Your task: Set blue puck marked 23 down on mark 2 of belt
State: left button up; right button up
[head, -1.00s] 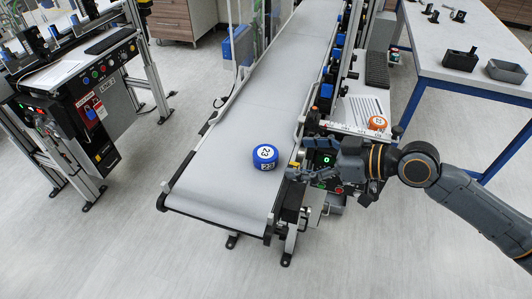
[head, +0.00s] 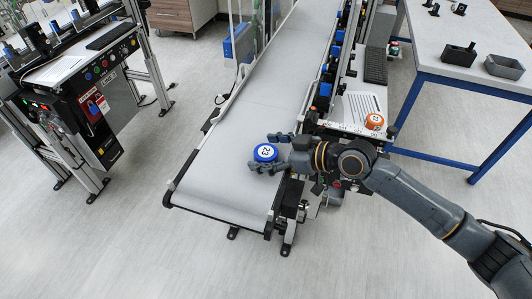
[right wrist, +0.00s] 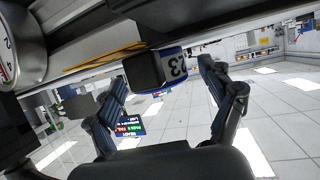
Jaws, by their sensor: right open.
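The blue puck marked 23 (head: 265,153) sits on the grey belt (head: 228,140), near its right edge and toward the front end. My right gripper (head: 266,154) reaches in from the right. Its open fingers stand on either side of the puck. In the right wrist view, the puck's blue side with its white 23 label (right wrist: 175,67) shows between the spread fingers (right wrist: 163,77), partly hidden by a dark block. I cannot make out mark 2 on the belt. My left gripper is not in view.
An orange puck (head: 374,121) lies on a white tray (head: 360,104) right of the belt. A table with blue legs (head: 440,60) stands at the right, holding dark bins. A control stand (head: 88,95) is at the left. The belt behind the puck looks clear.

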jog(key=c, duration=1.3)
jog(key=shift+c, duration=0.5)
jog(key=shift+r, duration=0.15)
